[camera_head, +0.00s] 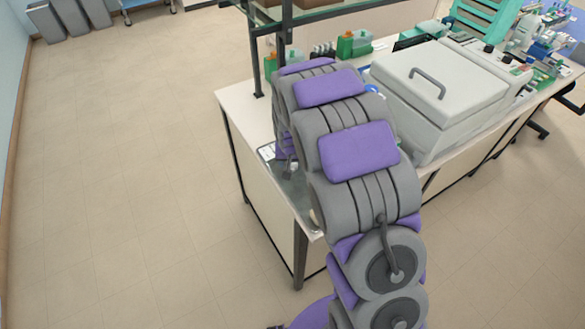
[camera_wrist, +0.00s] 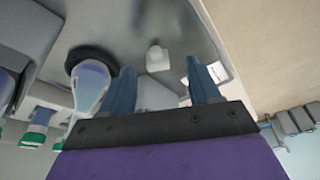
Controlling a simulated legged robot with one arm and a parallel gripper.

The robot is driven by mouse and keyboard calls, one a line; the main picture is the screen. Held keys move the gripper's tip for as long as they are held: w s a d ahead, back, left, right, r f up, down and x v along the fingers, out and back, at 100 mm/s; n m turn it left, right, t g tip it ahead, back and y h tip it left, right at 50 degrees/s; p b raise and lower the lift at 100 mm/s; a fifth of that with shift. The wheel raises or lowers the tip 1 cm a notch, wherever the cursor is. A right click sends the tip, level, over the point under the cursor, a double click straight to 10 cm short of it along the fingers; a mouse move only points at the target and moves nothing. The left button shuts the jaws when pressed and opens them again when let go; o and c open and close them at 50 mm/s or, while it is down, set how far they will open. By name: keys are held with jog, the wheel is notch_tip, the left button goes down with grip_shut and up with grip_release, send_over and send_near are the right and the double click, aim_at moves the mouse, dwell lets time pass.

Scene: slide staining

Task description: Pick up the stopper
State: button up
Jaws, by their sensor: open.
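A small white piece (camera_wrist: 156,57), which looks like the stopper, stands on the grey metal surface (camera_wrist: 195,25) in the wrist view. My gripper (camera_wrist: 160,66) is open, with its two blue fingers apart. The white piece shows in the gap between the fingertips, apart from both and apparently beyond them. A pale grey block (camera_wrist: 155,94) also shows between the fingers, closer to the gripper's base. In the head view my arm hides the gripper and the stopper.
A round glass flask (camera_wrist: 90,82) with a black ring stands just left of the left finger. A white label (camera_wrist: 219,72) lies by the right finger.

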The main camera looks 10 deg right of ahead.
aim_at(293, 165)
jog(key=x, duration=0.3)
jog(key=shift+s+b, duration=0.15)
jog(key=shift+b, duration=0.15)
jog(key=shift+f, duration=0.25)
jog(key=shift+d+r, duration=0.1)
jog(key=shift+d, duration=0.15)
jog(key=shift+c, duration=0.5)
jog(key=shift+a, duration=0.2)
jog(key=c, duration=0.7)
jog(key=shift+d, duration=0.1)
jog(key=c, duration=0.3)
jog(key=shift+r, duration=0.1)
